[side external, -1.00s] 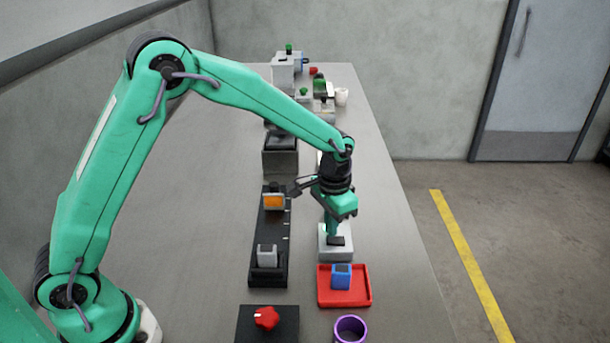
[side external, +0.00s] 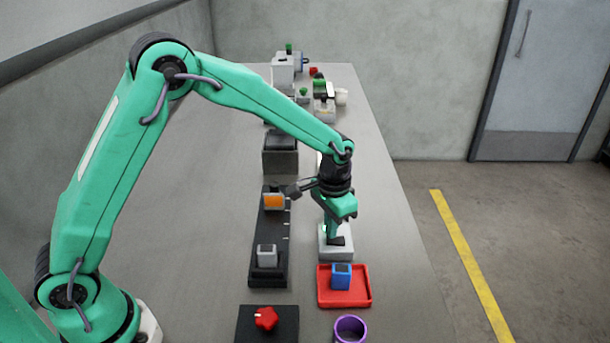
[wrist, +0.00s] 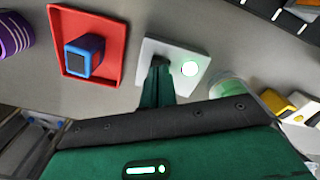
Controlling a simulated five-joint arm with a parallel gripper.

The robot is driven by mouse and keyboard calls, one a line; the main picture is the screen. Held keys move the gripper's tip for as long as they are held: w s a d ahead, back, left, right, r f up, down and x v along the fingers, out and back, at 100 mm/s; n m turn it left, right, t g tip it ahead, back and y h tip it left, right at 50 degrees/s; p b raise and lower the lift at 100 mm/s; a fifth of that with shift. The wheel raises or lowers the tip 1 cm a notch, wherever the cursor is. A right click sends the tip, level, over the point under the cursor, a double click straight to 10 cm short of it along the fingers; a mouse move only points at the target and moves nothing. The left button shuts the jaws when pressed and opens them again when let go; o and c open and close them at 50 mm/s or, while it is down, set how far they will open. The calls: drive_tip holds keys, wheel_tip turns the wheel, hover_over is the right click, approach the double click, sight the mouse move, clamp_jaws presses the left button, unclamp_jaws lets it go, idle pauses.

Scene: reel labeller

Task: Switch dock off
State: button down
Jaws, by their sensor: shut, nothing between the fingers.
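The dock is a pale grey-white plate (side external: 345,254) behind the red tray, with a black switch (side external: 338,241) on top. In the wrist view the plate (wrist: 201,55) carries a round lamp (wrist: 189,68), lit pale green, to the right of the switch. My gripper (side external: 330,235) points down over the plate, its fingers shut and empty. In the wrist view the fingertips (wrist: 158,72) are at the switch and hide part of it. Whether they press on it or only hover close, I cannot tell.
A red tray (side external: 365,298) with a blue block (side external: 341,276) stands just in front of the dock. A dark rail (side external: 268,227) with grey and orange-faced blocks lies left. Machines stand at the back.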

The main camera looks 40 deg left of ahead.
drive_tip(key=shift+f, duration=0.7)
idle(0.6)
drive_tip(key=shift+r, duration=0.1)
drive_tip(key=shift+r, duration=3.45)
drive_tip(key=shift+r, duration=0.1)
drive_tip(key=s+a+r+n+t, duration=0.25)
drive_tip(key=s+a+r, duration=0.45)
drive_tip(key=s+r, duration=0.5)
drive_tip(key=s+a+r+t, duration=0.1)
drive_tip(key=s+a+t, duration=0.2)
drive_tip(key=s, duration=1)
drive_tip(key=shift+a+r, duration=0.2)
drive_tip(key=shift+a, duration=0.4)
